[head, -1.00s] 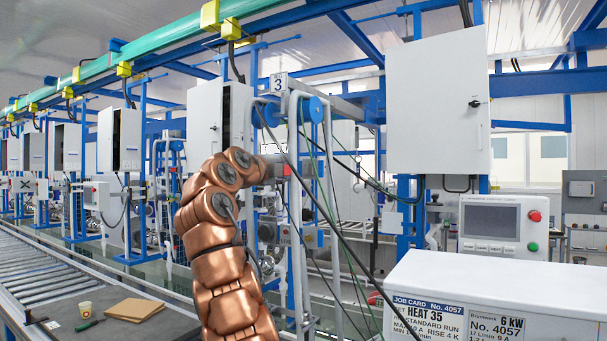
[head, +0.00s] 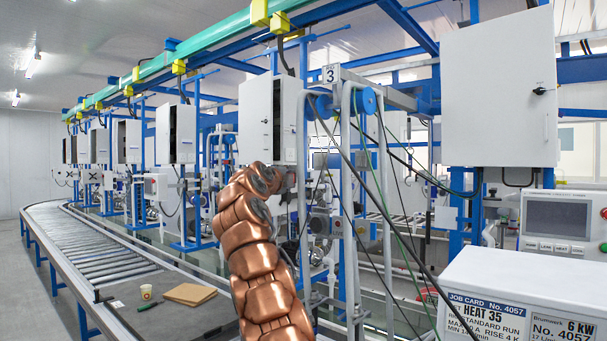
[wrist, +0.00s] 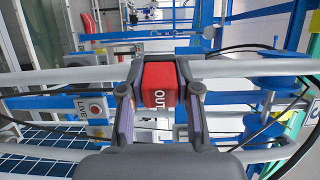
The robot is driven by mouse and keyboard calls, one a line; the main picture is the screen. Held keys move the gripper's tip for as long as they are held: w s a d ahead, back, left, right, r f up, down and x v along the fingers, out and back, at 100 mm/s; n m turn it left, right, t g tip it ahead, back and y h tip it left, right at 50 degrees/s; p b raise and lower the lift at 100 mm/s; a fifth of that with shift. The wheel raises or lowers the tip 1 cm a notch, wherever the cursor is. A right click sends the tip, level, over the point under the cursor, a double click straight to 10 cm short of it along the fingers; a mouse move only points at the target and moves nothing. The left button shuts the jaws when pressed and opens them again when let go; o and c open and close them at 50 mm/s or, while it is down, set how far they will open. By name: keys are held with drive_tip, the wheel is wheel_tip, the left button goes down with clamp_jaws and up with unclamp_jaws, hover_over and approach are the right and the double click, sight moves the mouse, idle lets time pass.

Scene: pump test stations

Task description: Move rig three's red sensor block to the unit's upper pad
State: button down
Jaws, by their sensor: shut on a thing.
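In the wrist view, my gripper (wrist: 158,95) is shut on a red block (wrist: 158,82) with white letters "OUT" on its face. Its two fingers press the block's left and right sides. In the head view, my copper arm hides the fingers and the block, and its end is in front of rig three, near the number 3 sign (head: 331,75). I cannot make out the upper pad. Pale pipes run across the wrist view just behind the block.
A second red piece (wrist: 88,22) shows at the wrist view's upper left. Rig three's grey pipe frame (head: 347,190) and hanging cables are close to my arm's right. A white job-card box (head: 520,270) is at front right; a roller conveyor (head: 100,255) at left.

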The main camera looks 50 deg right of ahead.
drive_tip(key=w+a+f+n+t+y, duration=0.9)
drive_tip(key=w+a+f+t+y, duration=0.1)
drive_tip(key=w+a+f, duration=1.2)
drive_tip(key=a+f+n+t+y, duration=0.1)
drive_tip(key=a+f+n+y, duration=0.4)
drive_tip(key=a, duration=1)
drive_tip(key=s+a+f+y, duration=0.1)
drive_tip(key=s+a+f, duration=0.7)
drive_tip(key=a+f, duration=0.4)
drive_tip(key=shift+s+a+m+y, duration=0.3)
drive_tip(key=shift+a, duration=0.05)
